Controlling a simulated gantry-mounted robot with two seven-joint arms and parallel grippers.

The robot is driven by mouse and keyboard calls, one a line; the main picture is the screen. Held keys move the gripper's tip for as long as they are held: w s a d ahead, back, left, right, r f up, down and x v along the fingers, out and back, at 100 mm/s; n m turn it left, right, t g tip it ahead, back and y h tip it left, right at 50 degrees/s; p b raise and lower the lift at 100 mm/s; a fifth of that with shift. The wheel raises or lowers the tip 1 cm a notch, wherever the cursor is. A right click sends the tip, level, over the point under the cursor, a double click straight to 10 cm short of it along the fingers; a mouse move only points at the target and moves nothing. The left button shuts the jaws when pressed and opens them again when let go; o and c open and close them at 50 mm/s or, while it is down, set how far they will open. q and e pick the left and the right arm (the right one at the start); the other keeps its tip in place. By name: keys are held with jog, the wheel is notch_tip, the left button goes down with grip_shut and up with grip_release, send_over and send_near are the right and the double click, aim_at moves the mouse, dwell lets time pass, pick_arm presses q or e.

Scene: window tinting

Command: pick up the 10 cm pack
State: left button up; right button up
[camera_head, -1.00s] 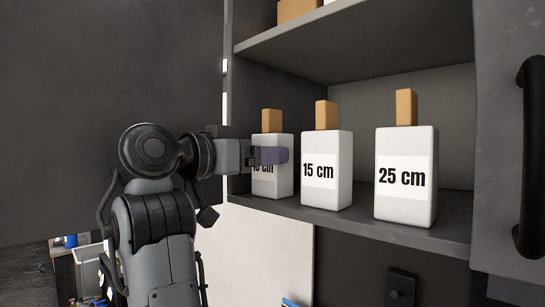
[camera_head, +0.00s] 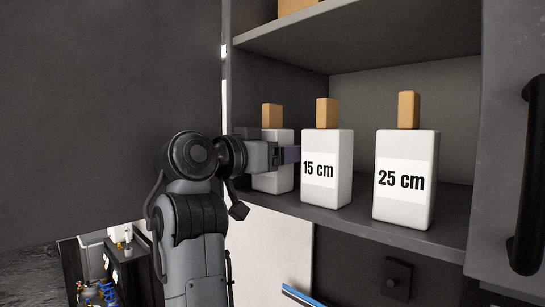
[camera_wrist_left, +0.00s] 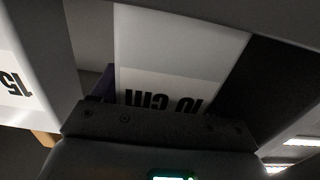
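The 10 cm pack (camera_head: 272,182) is a white block with a wooden top, upright at the left end of the shelf. My left gripper (camera_head: 287,155) is at its front and covers its label in the head view. One purple finger shows at the pack's right edge, beside the 15 cm pack; the other finger is hidden. In the left wrist view the 10 cm pack (camera_wrist_left: 165,50) fills the middle, its label upside down. The purple finger (camera_wrist_left: 103,86) there lies along the pack's left side, and no firm grip shows. My right gripper is out of view.
The 15 cm pack (camera_head: 327,185) stands close on the right, and the 25 cm pack (camera_head: 405,205) stands further right. An upper shelf (camera_head: 370,28) is above. A cabinet door with a black handle (camera_head: 528,175) is at the right.

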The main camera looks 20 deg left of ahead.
pick_arm(q)
jog(key=shift+c, duration=1)
jog(key=shift+r, duration=0.15)
